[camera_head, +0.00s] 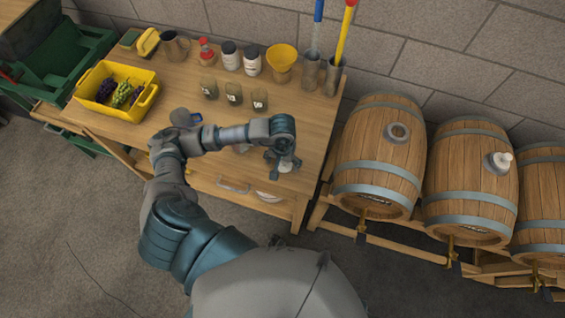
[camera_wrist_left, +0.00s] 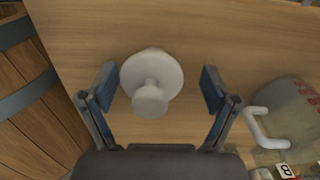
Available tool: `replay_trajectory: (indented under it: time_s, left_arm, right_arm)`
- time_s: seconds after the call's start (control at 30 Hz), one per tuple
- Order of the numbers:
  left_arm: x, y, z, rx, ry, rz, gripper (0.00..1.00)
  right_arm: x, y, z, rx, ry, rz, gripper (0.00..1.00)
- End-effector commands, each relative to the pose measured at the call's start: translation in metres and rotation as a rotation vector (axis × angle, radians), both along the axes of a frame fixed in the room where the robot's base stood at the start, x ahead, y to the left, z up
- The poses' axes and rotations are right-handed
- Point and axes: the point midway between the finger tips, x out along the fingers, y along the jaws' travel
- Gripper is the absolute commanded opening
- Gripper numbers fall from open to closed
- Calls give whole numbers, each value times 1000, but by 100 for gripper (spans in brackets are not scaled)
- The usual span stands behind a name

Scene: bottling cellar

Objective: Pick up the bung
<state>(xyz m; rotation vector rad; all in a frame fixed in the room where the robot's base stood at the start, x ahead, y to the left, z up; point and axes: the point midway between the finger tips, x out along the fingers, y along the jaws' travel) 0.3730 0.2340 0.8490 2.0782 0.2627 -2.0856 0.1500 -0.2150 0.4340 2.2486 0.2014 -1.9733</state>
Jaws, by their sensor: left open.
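The bung (camera_wrist_left: 151,98) is white, with a wide round disc and a narrower knob. In the left wrist view it stands on the wooden bench top, between the two fingers of my left gripper (camera_wrist_left: 159,82), with a gap on each side. In the head view my left gripper (camera_head: 281,160) is over the bench's right front edge. It is open and holds nothing. The bung shows there only as a small pale patch (camera_head: 287,167), partly hidden by the gripper. My right gripper is not in view.
Small glasses (camera_head: 233,94) and a yellow crate (camera_head: 145,103) are farther back.

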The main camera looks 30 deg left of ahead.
Motion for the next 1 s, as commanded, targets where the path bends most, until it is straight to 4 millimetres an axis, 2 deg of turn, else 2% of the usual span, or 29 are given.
replay_trajectory:
  time_s: [0.2, 0.4, 0.47, 0.8, 1.0]
  left_arm:
    - [0, -3, 0, 2, -1, -1, 88]
    - [0, -1, 0, 0, -1, -1, 38]
    - [0, 0, -1, -1, -1, -1, 24]
    - [0, 1, 0, 1, 0, 1, 24]
    - [1, 0, 15, 0, -4, -1, 24]
  right_arm:
    - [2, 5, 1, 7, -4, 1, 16]
    - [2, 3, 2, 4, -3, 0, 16]
    - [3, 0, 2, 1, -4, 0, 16]
    - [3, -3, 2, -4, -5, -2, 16]
    - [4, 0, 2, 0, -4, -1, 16]
